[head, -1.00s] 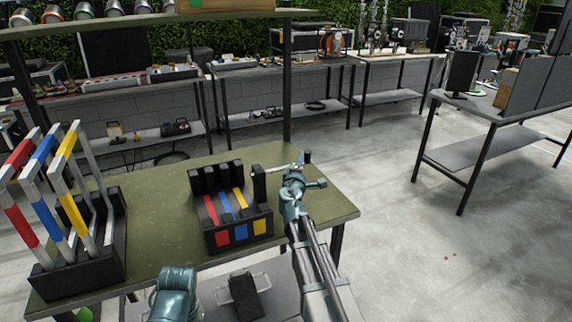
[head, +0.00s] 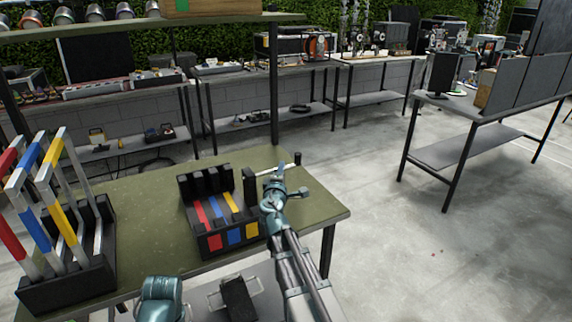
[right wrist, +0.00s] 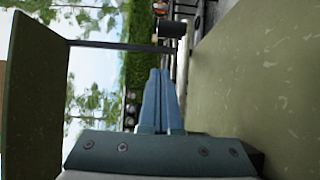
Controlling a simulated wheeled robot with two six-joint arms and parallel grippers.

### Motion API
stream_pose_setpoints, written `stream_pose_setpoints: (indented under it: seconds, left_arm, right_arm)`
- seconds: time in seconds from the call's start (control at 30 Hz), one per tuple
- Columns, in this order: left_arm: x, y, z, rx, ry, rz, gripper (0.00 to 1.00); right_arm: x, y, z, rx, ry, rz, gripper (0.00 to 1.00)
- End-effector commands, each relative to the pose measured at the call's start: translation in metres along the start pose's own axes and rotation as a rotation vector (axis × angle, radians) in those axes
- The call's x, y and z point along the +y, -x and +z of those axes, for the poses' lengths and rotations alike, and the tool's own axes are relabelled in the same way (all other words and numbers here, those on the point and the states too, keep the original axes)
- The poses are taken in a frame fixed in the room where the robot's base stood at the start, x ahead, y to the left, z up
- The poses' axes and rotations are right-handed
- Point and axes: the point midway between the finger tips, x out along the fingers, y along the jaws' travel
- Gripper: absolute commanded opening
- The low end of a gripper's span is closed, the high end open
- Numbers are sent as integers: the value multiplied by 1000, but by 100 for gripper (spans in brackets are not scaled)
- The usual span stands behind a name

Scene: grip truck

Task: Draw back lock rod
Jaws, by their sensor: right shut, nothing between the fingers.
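The lock rod (head: 264,173) is a thin pale bar running from the black post (head: 249,184) of the rack toward a dark upright knob (head: 297,159) near the table's right side. In the right wrist view a pale rod (right wrist: 182,65) with a dark cylinder (right wrist: 172,29) shows beyond the fingertips. My right gripper (head: 281,167) is shut and empty, close beside the rod between post and knob. Its blue fingers (right wrist: 160,80) lie together in the right wrist view. Whether they touch the rod I cannot tell. My left gripper is out of view.
The black rack (head: 228,247) holds red, blue and yellow strips on the green table (head: 140,205). A second rack (head: 70,285) with tall coloured frames stands at left. Free tabletop lies between them. Benches with equipment stand behind, and open floor lies right.

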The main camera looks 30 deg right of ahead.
Motion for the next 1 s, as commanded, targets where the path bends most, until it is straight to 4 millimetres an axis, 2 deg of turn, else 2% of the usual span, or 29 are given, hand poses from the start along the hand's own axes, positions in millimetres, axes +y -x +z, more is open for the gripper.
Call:
stream_pose_setpoints:
  seconds: [0.03,0.1,0.3,0.4,0.6,1.0]
  left_arm:
    - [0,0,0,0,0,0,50]
    - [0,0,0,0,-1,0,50]
    - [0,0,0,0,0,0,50]
    - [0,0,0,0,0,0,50]
    - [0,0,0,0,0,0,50]
    - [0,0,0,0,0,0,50]
  right_arm:
    - [0,19,2,1,0,0,0]
    - [0,34,2,1,0,0,0]
    - [0,67,2,1,0,0,0]
    - [0,76,1,1,0,0,0]
    - [0,84,0,0,0,0,0]
    - [0,84,0,0,0,0,0]
